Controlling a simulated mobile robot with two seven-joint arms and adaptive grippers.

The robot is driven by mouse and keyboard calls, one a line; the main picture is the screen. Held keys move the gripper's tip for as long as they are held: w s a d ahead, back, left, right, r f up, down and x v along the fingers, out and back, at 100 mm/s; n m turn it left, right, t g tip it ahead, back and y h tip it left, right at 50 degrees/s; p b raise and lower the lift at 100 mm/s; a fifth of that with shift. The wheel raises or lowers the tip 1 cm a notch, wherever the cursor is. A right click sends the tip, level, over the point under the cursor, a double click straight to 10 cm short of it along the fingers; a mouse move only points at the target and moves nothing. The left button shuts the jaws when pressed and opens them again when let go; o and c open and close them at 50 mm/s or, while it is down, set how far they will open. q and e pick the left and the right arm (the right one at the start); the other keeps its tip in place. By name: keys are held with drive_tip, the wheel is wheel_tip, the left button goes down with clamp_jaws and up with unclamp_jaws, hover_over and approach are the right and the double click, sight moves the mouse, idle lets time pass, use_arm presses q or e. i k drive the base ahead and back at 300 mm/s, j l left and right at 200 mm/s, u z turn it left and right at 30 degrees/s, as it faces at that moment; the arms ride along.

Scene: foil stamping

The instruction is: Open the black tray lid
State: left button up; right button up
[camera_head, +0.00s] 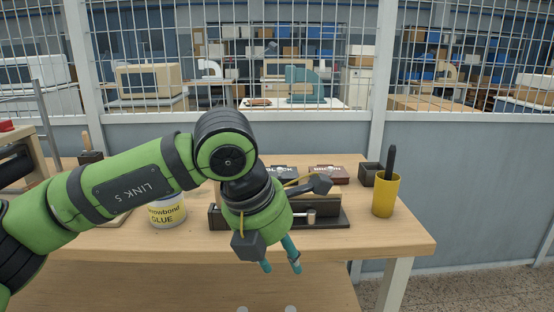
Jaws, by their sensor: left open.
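A black tray (284,171) with white lettering on its lid stands toward the back of the table. Its lid looks shut, and my left arm hides its near left part. A dark red-brown tray (328,173) of like shape, also lettered, sits to its right. My left gripper (281,265) is open, its two teal fingers pointing down, with nothing seen between them. It hangs in front of the black tray, toward the table's front edge and apart from the tray. My right gripper is not in view.
A wooden block device on a dark base (335,219) stands behind my left gripper. A glue tub (167,213) is left, a yellow cup (384,197) with a dark-handled tool right, and an open dark box (366,178) behind it. The table's (400,238) front right is clear.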

sight(292, 172)
drive_tip(key=i, duration=1.55)
